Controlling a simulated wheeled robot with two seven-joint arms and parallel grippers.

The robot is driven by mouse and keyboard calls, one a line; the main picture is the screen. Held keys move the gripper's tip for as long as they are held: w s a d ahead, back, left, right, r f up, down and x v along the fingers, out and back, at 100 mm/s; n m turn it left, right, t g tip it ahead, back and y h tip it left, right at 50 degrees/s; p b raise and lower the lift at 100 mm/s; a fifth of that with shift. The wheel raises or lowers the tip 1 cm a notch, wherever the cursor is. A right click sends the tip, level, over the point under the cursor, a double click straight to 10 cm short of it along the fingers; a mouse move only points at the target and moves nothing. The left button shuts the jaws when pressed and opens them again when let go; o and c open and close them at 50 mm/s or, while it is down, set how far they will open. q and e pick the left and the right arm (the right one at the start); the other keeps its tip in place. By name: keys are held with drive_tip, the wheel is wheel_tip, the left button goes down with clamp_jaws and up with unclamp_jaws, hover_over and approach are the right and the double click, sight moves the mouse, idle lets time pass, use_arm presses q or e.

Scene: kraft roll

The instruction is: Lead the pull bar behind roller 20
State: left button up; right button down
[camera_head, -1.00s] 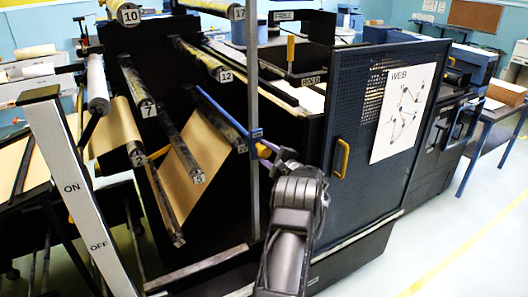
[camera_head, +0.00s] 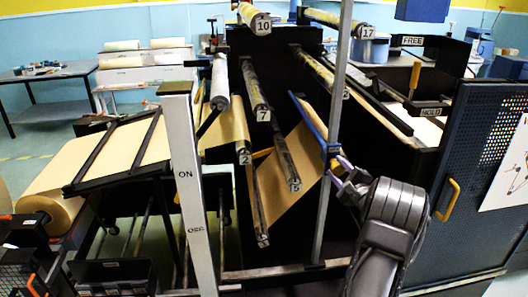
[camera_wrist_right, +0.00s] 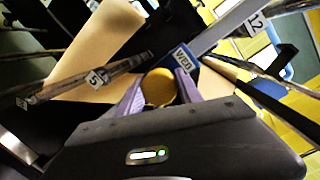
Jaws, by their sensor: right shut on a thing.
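The pull bar (camera_head: 308,118) is a blue bar, slanting across the upper edge of a brown kraft sheet (camera_head: 285,178). In the right wrist view its blue end (camera_wrist_right: 184,61) carries a label. My right gripper (camera_head: 339,163) is at the bar's near end, beside a grey upright post. In the wrist view its purple fingers (camera_wrist_right: 158,92) are shut around a round yellow grip (camera_wrist_right: 158,86) at that end. My left gripper is not in view.
The grey post (camera_head: 332,130) stands close to my gripper. A blue perforated door (camera_head: 462,190) stands at right.

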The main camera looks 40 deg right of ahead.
drive_tip(key=w+a+r, duration=0.4)
drive_tip(key=w+a, duration=0.3)
drive_tip(key=a, duration=0.3)
drive_tip(key=w+a+r+b, duration=0.1)
drive_tip(key=w+a+r, duration=0.3)
drive_tip(key=w+a, duration=0.4)
drive_tip(key=shift+a+r, duration=0.4)
drive_tip(key=shift+a, duration=0.45)
